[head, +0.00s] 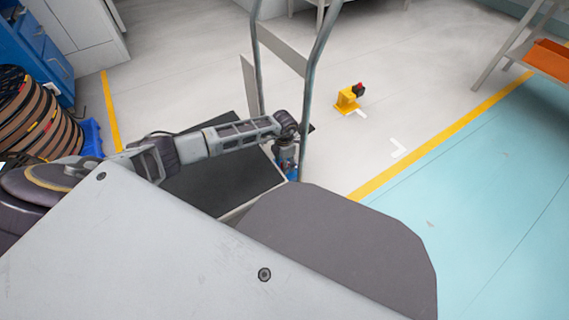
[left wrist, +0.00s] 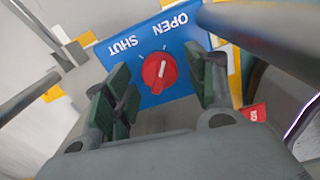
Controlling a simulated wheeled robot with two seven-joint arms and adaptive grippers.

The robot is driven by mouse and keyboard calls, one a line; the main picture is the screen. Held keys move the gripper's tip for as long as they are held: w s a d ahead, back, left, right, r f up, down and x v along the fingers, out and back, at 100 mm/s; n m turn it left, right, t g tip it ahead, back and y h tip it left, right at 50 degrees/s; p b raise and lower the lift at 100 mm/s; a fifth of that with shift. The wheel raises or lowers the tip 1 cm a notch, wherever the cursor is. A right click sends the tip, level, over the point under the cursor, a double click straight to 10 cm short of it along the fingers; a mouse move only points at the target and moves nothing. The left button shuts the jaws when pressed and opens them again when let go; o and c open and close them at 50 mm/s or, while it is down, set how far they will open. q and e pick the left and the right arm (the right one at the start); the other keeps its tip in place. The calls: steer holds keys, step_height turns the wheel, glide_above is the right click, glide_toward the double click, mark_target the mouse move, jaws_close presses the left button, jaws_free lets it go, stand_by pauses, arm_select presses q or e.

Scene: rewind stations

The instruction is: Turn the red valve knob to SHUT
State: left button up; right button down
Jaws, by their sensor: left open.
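In the left wrist view the red valve knob (left wrist: 159,71) sits on a blue panel (left wrist: 182,88). White OPEN and SHUT labels show inverted above it, OPEN toward the right and SHUT toward the left. A pale line marks the knob's face; it lies roughly upright in the picture, between the labels. My left gripper (left wrist: 157,78) is open, its dark green pads on either side of the knob with visible gaps. In the head view the blue panel (head: 290,168) is small, and my left gripper (head: 286,148) is beside it; the knob cannot be made out there. My right gripper is out of view.
Grey metal posts (head: 312,90) rise close to my left gripper. A yellow stand with a red top (head: 347,99) is on the floor beyond. Stacked spools (head: 38,115) and a blue cabinet (head: 38,45) are at the left. Open floor (head: 480,190) lies at the right.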

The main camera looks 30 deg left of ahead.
arm_select(q)
steer(key=shift+f, duration=0.1)
steer(key=shift+c, duration=1)
steer(key=c, duration=0.8)
